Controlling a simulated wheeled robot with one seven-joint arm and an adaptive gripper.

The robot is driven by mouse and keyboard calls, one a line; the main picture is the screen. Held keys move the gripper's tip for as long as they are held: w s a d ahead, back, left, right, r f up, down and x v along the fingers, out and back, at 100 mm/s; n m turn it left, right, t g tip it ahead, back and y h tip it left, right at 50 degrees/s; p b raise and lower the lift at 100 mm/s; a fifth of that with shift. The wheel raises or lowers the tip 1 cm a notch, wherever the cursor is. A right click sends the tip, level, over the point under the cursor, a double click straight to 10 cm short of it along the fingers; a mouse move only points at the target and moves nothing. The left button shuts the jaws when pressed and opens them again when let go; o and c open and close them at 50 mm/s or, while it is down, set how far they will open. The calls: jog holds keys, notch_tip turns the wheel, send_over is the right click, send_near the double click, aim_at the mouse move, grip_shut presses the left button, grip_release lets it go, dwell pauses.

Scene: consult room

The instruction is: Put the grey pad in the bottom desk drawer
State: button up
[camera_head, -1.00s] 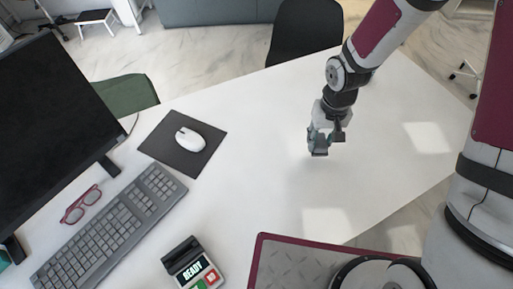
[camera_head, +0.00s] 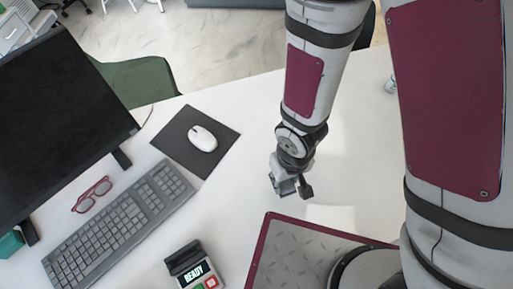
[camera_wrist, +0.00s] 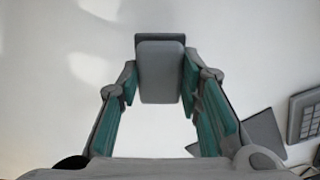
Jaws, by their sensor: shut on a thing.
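The grey pad (camera_wrist: 160,70), a small rounded grey block, is held between the two teal-lined fingers of my gripper (camera_wrist: 160,85) in the wrist view. In the head view my gripper (camera_head: 290,190) points down over the white desk (camera_head: 235,225), right of the mouse mat, and the pad shows small at its tip (camera_head: 285,187). The pad appears to be above the desk top; the exact height is hard to tell. The bottom desk drawer is not in view.
A dark mouse mat (camera_head: 178,150) with a white mouse (camera_head: 203,138), a keyboard (camera_head: 118,223), red glasses (camera_head: 92,194), a monitor (camera_head: 60,120) and a card terminal (camera_head: 195,268) are on the desk. A green chair (camera_head: 140,82) stands beyond. The desk around my gripper is clear.

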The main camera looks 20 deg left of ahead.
jog(key=p, duration=0.1)
send_over(257, 154)
jog(key=shift+s+d+f, duration=0.15)
jog(key=shift+s+f, duration=0.05)
jog(key=shift+f, duration=0.45)
jog(key=shift+w+a+f+p, duration=0.1)
jog(key=shift+a+f+p, duration=0.05)
jog(key=shift+f, duration=0.75)
jog(key=shift+w+a+f+p, duration=0.1)
jog(key=shift+f+p, duration=0.05)
jog(key=shift+f, duration=0.7)
jog(key=shift+f, duration=0.15)
jog(key=o, duration=1.1)
jog(key=shift+o, duration=0.2)
notch_tip(257, 154, up, 12)
jog(key=shift+b, duration=0.4)
jog(key=shift+r, duration=0.2)
